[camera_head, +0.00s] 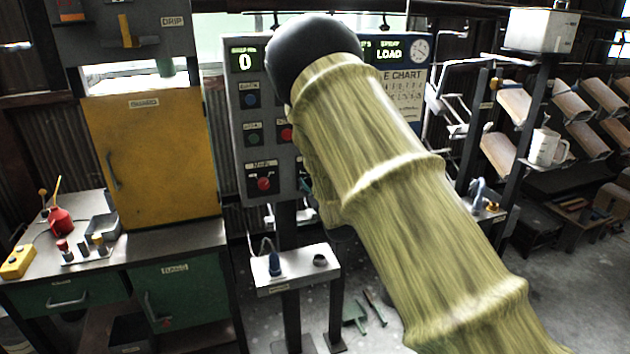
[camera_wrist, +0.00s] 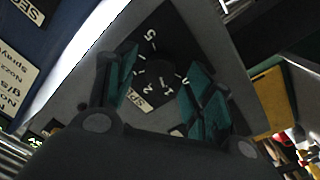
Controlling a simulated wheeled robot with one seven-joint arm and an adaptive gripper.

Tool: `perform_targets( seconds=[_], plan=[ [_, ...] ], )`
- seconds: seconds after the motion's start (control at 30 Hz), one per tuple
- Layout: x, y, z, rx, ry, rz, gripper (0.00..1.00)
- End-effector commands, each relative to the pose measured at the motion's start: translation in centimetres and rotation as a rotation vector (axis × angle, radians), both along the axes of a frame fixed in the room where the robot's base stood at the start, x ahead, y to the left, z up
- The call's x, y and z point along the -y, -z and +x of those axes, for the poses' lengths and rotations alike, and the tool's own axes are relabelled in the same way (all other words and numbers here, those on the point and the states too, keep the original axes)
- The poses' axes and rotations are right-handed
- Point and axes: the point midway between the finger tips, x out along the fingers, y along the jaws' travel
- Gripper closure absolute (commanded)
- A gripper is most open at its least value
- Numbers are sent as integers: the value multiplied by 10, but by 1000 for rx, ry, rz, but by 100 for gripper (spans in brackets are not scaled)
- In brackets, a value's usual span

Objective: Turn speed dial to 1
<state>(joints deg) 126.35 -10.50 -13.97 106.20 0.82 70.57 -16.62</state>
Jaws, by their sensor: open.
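The speed dial (camera_wrist: 153,80) is a dark knob on a dark plate with white numerals, in the middle of the wrist view. A pale label beginning "SP" (camera_wrist: 139,101) sits beside it. My gripper (camera_wrist: 161,70) is open, with one teal-padded finger on each side of the dial. I cannot tell whether the fingers touch it, and its setting is not clear to me. In the head view my sleeved arm hides the dial and most of the gripper, in front of the grey control panel (camera_head: 240,108).
The panel carries a display reading 0 (camera_head: 245,61), a blue button (camera_head: 251,99) and a red-knobbed switch (camera_head: 264,184). A yellow cabinet (camera_head: 160,150) stands left. A small white shelf (camera_head: 300,268) is below the panel. Racks of trays (camera_head: 575,105) stand right.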

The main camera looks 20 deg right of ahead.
Motion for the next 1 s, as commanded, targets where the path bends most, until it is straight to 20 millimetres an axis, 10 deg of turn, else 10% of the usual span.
perform_targets(
  seconds=[0.6,1.0],
  plan=[
    [0,4,-99,-2,1,0,48],
    [0,4,-113,-1,1,0,48]
  ],
)
